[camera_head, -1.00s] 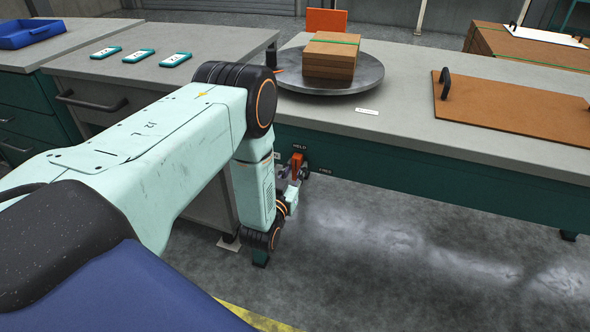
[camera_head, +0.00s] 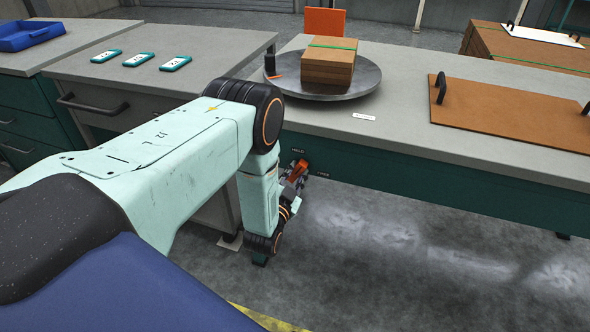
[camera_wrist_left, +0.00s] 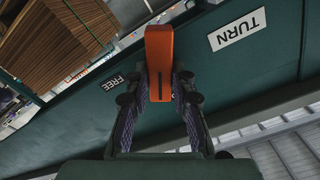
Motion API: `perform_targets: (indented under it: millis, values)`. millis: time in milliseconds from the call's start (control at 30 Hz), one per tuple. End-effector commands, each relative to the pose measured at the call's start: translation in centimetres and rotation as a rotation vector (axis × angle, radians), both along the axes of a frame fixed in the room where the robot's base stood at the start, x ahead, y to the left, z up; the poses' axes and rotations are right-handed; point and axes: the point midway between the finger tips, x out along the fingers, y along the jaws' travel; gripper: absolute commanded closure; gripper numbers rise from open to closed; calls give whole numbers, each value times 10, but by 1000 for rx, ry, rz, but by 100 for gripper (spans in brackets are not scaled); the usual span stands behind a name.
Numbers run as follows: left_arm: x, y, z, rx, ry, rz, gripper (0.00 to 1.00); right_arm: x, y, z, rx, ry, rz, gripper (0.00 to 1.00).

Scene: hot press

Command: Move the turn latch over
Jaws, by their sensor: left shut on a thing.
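The turn latch is an orange handle (camera_head: 299,170) on the dark green front panel of the bench, below the round plate. In the head view it leans up to the right, between the HOLD label (camera_head: 298,151) and the FREE label (camera_head: 322,175). In the left wrist view the orange handle (camera_wrist_left: 159,50) stands between the fingers, with the FREE label (camera_wrist_left: 124,82) to its left and a TURN label (camera_wrist_left: 237,30) to its right. My left gripper (camera_wrist_left: 160,88) is shut on the handle, one finger on each side. The right gripper is out of view.
The bench top (camera_head: 400,160) above the latch carries a round metal plate (camera_head: 355,86) with a strapped brown stack (camera_head: 328,66), and a brown board with black handles (camera_head: 510,108). A drawer cabinet (camera_head: 100,97) stands left. The floor (camera_head: 400,245) before the bench is clear.

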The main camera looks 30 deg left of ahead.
Motion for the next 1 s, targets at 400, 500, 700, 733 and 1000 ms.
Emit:
perform_targets:
  millis: [400, 500, 700, 733, 1000]
  values:
    - [0, -3, -3, 383, 94, 0, 100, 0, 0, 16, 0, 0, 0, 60]
    - [0, -4, -4, 475, 117, 1, 100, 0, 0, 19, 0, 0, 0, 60]
    - [1, -5, -6, 656, 159, 1, 100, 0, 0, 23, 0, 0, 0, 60]
    - [1, -5, -7, 682, 166, 1, 100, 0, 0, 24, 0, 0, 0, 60]
    - [1, -6, -9, 879, 213, 0, 100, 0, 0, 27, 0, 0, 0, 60]
